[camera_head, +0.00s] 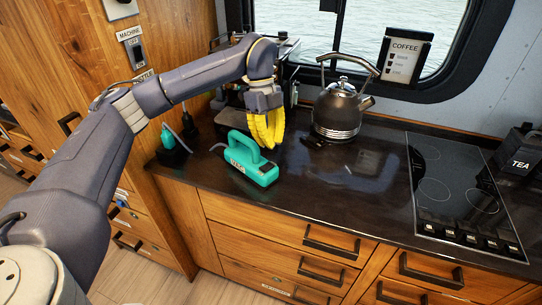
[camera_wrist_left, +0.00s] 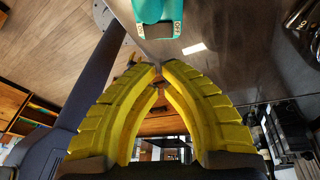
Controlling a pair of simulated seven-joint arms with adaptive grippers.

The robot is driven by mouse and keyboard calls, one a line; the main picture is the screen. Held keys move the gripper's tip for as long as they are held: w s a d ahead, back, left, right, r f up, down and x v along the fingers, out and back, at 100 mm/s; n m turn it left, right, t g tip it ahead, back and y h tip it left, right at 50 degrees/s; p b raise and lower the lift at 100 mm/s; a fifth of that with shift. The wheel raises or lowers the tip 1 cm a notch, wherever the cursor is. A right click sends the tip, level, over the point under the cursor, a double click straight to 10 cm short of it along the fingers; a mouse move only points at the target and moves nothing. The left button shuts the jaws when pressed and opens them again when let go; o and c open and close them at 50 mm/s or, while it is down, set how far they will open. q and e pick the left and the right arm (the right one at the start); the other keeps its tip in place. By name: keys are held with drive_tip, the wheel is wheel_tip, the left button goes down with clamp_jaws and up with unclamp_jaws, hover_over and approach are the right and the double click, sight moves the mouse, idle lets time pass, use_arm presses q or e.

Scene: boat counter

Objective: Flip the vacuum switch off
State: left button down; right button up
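The teal vacuum (camera_head: 262,174) lies on the dark counter with its handle up. Its front end also shows at the top of the left wrist view (camera_wrist_left: 150,10). There a dark switch (camera_wrist_left: 158,31) sits on that end beside a white OFF label; its exact setting is too small to tell. My left gripper (camera_head: 268,143) has yellow fingers and hangs just behind and above the vacuum's right part. In the left wrist view its fingertips (camera_wrist_left: 160,68) come together with nothing held between them, apart from the switch. My right gripper is in neither view.
A dark kettle (camera_head: 338,112) stands right of my left gripper. A cooktop (camera_head: 452,190) and a tea box (camera_head: 520,150) are farther right. The counter in front of the kettle is clear.

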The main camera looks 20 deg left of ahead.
use_arm(q)
drive_tip(key=v, duration=0.6)
drive_tip(key=shift+w, duration=0.3)
drive_tip(key=shift+r, duration=0.15)
